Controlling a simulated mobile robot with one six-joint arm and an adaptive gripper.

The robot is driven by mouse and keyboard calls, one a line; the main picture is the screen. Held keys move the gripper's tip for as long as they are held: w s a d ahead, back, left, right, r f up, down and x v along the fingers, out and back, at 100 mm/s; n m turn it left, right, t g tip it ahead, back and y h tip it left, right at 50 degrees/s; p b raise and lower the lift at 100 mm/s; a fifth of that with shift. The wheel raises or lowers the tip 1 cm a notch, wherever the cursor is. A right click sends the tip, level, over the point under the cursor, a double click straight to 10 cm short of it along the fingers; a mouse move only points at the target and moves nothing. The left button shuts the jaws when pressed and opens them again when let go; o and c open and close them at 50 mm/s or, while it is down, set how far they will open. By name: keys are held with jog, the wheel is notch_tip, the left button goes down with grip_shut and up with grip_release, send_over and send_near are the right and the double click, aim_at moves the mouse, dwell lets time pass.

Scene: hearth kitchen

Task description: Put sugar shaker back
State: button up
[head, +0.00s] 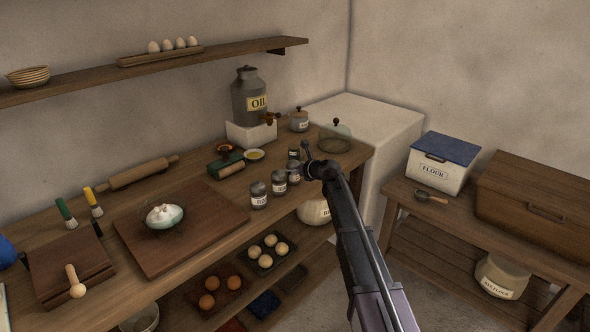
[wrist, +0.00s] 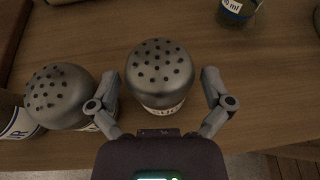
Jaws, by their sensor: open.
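Three metal shakers with perforated domed lids stand in a row near the worktop's front edge in the head view: a left one (head: 258,195), a middle one (head: 279,183) and a right one (head: 294,172). My gripper (wrist: 160,85) is open, its fingers on either side of one shaker (wrist: 160,68), which appears to be the right one. It stands upright on the wood. Another shaker (wrist: 58,97) is close outside the left finger, with part of a third label beyond it.
A glass with an "ml" label (wrist: 237,10) stands behind the shakers. A glass dome (head: 336,138), a lidded jar (head: 299,121) and an oil can (head: 248,98) are further back. A cutting board (head: 205,240) lies left. The worktop's front edge is close.

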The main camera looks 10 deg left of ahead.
jog(key=shift+r, duration=0.2)
jog(key=p+v, duration=0.5)
jog(key=v, duration=0.7)
dwell(0.5)
jog(key=s+d+f+n+g+h, duration=0.3)
jog(key=s+d+n, duration=0.3)
jog(key=s+n, duration=0.3)
jog(key=s+d+f+n+g+h, duration=0.3)
jog(key=s+d+n, duration=0.4)
jog(key=s, duration=0.6)
jog(key=s+d+f+n+g+h, duration=0.3)
jog(key=s+d+f+n, duration=0.2)
jog(key=s+n, duration=0.5)
jog(key=shift+s+d+f+n+h, duration=0.3)
jog(key=shift+s+d+h, duration=0.1)
jog(key=shift+s+d, duration=0.5)
notch_tip(320, 180, up, 7)
jog(key=p, duration=0.7)
jog(key=shift+r, duration=0.2)
